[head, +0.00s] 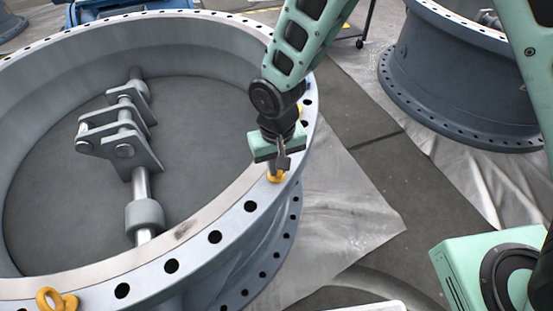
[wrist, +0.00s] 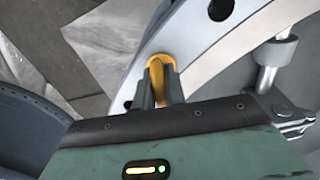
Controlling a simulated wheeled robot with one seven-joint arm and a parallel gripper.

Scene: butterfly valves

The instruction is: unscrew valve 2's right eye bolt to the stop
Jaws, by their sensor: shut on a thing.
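The large grey butterfly valve (head: 190,262) fills the left of the head view, its flange ring pierced by bolt holes. A yellow eye bolt (head: 277,177) stands on the right part of the flange. My gripper (head: 282,160) is right above it, shut on it; its fingers hide most of the ring. In the wrist view the gripper fingers (wrist: 163,88) close around the yellow eye bolt (wrist: 160,60) at the flange (wrist: 190,45). How far its thread sits in the flange cannot be seen.
Another yellow eye bolt (head: 56,300) stands on the near left flange. Inside the ring are the disc and a hinged shaft linkage (head: 125,130). A second valve (head: 460,80) stands at the upper right on plastic sheeting (head: 345,205). Floor between the valves is open.

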